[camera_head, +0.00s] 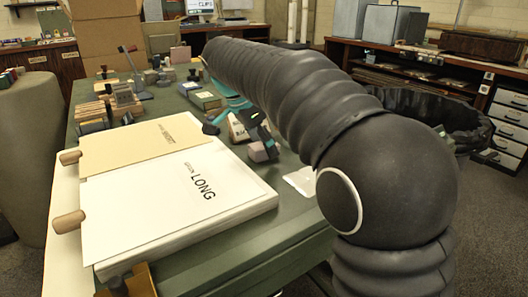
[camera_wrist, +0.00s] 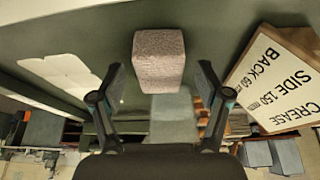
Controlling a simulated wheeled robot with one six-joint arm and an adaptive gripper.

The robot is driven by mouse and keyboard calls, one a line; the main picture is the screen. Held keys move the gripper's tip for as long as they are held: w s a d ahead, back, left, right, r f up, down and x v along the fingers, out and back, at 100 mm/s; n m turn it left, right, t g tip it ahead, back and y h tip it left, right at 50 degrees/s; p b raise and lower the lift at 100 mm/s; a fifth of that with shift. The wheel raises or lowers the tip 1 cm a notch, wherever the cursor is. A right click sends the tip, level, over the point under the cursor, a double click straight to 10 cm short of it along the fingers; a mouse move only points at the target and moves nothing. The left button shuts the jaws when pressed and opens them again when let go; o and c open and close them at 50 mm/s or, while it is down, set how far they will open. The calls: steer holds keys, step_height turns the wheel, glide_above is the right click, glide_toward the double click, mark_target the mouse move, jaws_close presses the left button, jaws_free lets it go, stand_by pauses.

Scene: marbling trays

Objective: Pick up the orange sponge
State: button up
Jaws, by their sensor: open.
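A pinkish-grey speckled block (camera_wrist: 159,58), sponge-like in texture, sits on the green table top between and just beyond the fingertips of my gripper (camera_wrist: 159,82) in the wrist view. My gripper is open, with one finger on each side of the block and visible gaps. In the head view my gripper (camera_head: 240,122) is low over the table, partly hidden by my arm, and a pinkish-mauve block (camera_head: 264,148) shows beside it. No clearly orange sponge shows in either view.
A block labelled CREASE (camera_wrist: 283,82) stands close right of my gripper in the wrist view. A white sheet (camera_wrist: 62,75) lies to the left. In the head view a large board marked LONG (camera_head: 150,215) covers the near table (camera_head: 235,262); several small blocks and tools lie farther back.

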steer(key=shift+d+f, duration=0.15)
steer(key=shift+f, duration=0.2)
steer(key=shift+c, duration=0.2)
steer(key=c, duration=0.8)
steer(key=shift+r, duration=0.1)
